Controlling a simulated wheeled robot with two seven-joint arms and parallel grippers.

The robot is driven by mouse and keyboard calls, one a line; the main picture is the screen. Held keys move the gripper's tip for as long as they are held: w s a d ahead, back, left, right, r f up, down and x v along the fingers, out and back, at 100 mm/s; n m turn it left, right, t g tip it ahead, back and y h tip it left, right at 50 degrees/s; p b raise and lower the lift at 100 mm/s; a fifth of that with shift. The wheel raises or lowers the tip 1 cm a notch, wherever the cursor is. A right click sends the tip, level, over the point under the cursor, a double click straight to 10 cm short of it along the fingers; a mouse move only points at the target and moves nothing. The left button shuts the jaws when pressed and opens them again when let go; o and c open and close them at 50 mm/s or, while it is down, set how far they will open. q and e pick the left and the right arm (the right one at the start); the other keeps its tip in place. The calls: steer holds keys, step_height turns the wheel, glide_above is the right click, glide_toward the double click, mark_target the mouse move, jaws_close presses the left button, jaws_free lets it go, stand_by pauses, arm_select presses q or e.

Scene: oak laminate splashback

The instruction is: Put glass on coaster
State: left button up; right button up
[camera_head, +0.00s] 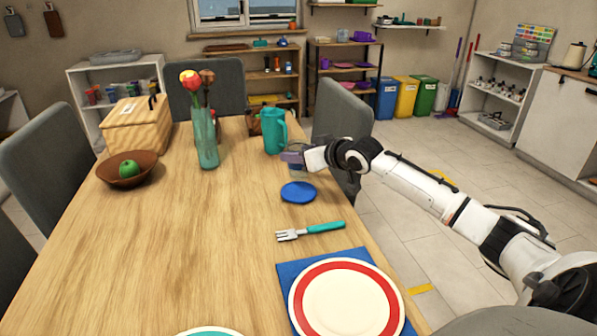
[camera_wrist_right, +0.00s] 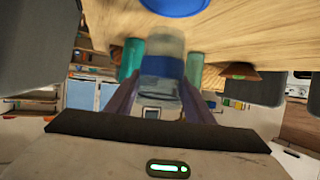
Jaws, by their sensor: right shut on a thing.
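The blue round coaster (camera_head: 298,192) lies flat on the wooden table, and its edge shows at the top of the right wrist view (camera_wrist_right: 175,5). My right gripper (camera_head: 293,156) is shut on the glass (camera_wrist_right: 163,68), a clear tumbler with a blue band. In the head view the glass (camera_head: 297,171) is partly hidden by the gripper, behind the coaster and apart from it. I cannot tell whether the glass touches the table. My left gripper is not in view.
A teal jug (camera_head: 273,131) stands just behind the glass, and a vase with flowers (camera_head: 206,138) is to the left. A fork (camera_head: 311,231) and a red-rimmed plate (camera_head: 346,298) lie in front of the coaster. The table's middle is clear.

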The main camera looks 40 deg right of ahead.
mark_target(299, 168)
steer(key=shift+f, duration=2.25)
steer(key=shift+f, duration=0.15)
steer(key=o, duration=1.2)
